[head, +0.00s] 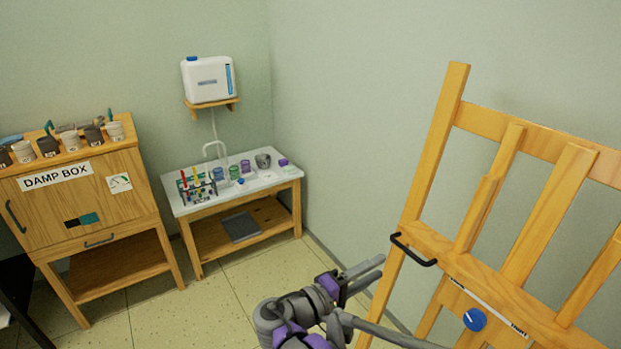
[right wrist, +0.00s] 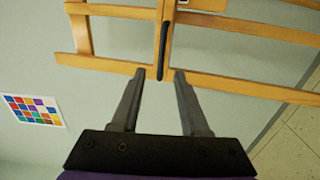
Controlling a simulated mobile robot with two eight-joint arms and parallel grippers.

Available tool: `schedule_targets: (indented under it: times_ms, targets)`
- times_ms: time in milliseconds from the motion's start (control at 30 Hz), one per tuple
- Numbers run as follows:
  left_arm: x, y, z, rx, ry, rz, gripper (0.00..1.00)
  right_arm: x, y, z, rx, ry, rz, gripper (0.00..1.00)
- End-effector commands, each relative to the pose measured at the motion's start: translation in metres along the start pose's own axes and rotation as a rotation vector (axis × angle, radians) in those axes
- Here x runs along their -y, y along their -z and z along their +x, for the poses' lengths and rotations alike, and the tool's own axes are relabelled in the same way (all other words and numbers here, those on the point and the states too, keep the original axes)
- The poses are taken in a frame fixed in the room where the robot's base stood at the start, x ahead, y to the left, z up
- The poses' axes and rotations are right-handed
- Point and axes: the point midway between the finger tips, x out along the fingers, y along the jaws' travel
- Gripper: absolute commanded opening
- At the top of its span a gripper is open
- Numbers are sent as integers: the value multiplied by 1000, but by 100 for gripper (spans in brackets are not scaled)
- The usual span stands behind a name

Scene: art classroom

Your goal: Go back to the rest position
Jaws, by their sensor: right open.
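My right gripper (head: 381,266) is at the lower middle of the head view, left of the wooden easel (head: 455,120). Its two grey fingers are apart and hold nothing. In the right wrist view, the gripper (right wrist: 160,73) points at the easel (right wrist: 110,66). The black handle (right wrist: 164,48) on the easel shows ahead, its near end lined up between the fingertips. The same handle (head: 412,250) shows just right of the fingers in the head view. I cannot tell the exact gap, and I see no grip on it. My left gripper is not in view.
The easel also carries a blue knob (head: 475,319). A white-topped table (head: 240,192) with jars and a tool rack stands in the far corner. A wooden damp box (head: 85,200) is at left. The tiled floor (head: 225,290) between is clear. A colour chart (right wrist: 33,110) hangs on the wall.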

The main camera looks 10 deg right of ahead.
Motion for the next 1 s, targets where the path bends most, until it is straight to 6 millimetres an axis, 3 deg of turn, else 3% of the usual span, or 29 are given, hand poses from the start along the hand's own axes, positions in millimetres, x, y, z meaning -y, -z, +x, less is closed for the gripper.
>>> schedule_targets:
  times_ms: [133, 267, 367, 500, 733, 1000]
  targets:
    - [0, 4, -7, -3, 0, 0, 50, 10, -23, 14, 7, 130, -10, 45]
    - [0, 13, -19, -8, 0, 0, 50, 37, -66, 23, 9, 396, 6, 45]
    - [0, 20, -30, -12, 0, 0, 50, 63, -102, 14, 3, 635, 61, 45]
    - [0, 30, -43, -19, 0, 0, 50, 91, -138, -21, -15, 947, 206, 45]
    - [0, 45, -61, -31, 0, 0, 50, 105, -158, -82, -51, 1303, 511, 45]
    - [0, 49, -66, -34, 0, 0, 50, 104, -157, -104, -65, 1421, 661, 45]
